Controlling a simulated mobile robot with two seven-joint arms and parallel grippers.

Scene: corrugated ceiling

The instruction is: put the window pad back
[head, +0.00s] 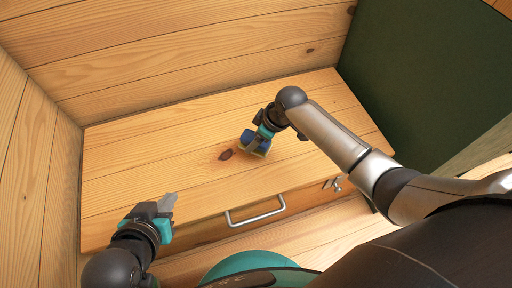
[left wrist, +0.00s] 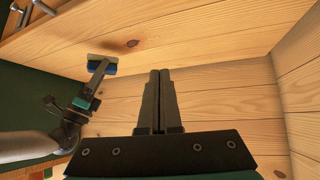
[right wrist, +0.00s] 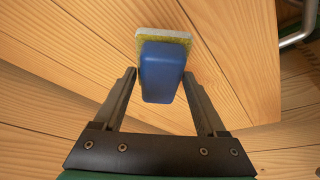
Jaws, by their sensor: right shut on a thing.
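The window pad (head: 253,142) has a blue grip and a yellow-and-white pad face. It is at the middle of the wooden cabinet top; I cannot tell whether it touches the wood. My right gripper (head: 264,130) is shut on its blue grip. In the right wrist view the pad (right wrist: 162,70) sits between the fingertips (right wrist: 160,76), pad face pointing away from the gripper. The pad also shows in the left wrist view (left wrist: 102,66). My left gripper (head: 168,202) is above the cabinet's front left part, its fingers (left wrist: 159,75) together and empty.
The cabinet top (head: 180,170) is otherwise bare, with a dark knot in the wood. A metal drawer handle (head: 256,214) sticks out at the front. Small metal fittings (head: 334,183) show to its right. Plank walls stand behind and left; a dark green panel (head: 410,75) stands right.

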